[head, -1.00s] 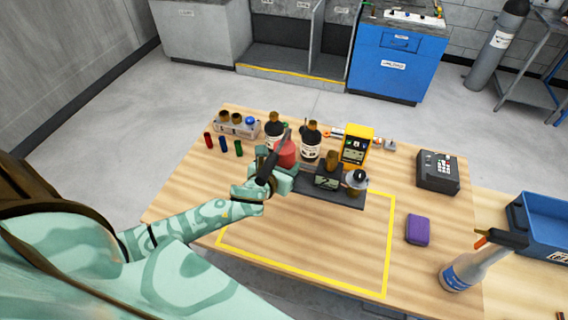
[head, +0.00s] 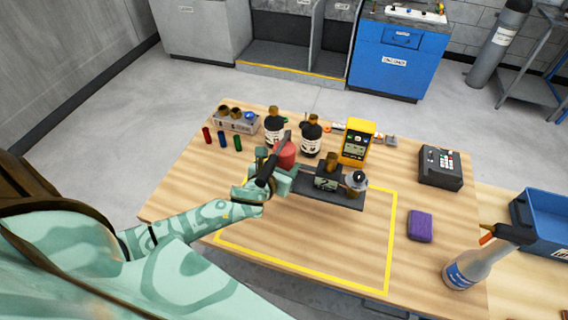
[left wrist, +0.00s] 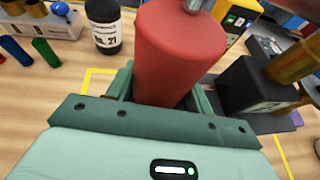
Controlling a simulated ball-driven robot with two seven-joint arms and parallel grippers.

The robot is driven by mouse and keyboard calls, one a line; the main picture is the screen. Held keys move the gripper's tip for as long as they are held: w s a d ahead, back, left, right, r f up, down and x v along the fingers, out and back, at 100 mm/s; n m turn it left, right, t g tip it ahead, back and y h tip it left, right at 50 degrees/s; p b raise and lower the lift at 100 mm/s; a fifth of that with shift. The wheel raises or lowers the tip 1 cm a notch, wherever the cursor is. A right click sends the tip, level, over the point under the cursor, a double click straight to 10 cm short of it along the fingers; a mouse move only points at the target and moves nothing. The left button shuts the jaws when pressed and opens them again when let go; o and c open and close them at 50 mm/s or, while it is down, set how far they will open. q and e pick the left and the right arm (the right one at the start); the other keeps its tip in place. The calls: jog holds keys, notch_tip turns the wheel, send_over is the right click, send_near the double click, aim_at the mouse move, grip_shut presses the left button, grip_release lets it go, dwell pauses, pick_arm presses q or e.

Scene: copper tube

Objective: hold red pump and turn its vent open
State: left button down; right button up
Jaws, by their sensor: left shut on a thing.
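The red pump (head: 286,152) is a red cylinder standing at the left end of a dark base plate (head: 340,198). It fills the middle of the left wrist view (left wrist: 175,55), with a metal stub at its top edge. My left gripper (head: 276,172) is shut on the pump, with a finger on each side of it in the left wrist view. A dark bar on my arm covers part of the pump in the head view. No vent can be made out clearly. My right gripper is not in view.
Dark bottles (head: 311,136) and a yellow meter (head: 357,142) stand behind. The yellow-outlined front area is largely clear.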

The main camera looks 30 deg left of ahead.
pick_arm(q)
jog(key=shift+w+f+b, duration=0.15)
jog(key=shift+f+b, duration=2.25)
jog(key=shift+f, duration=0.7)
jog(key=shift+f+b, duration=0.5)
jog(key=shift+f, duration=0.2)
jog(key=shift+f+b, duration=0.75)
jog(key=shift+f, duration=0.25)
jog(key=shift+s+f, duration=0.2)
jog(key=shift+f, duration=0.1)
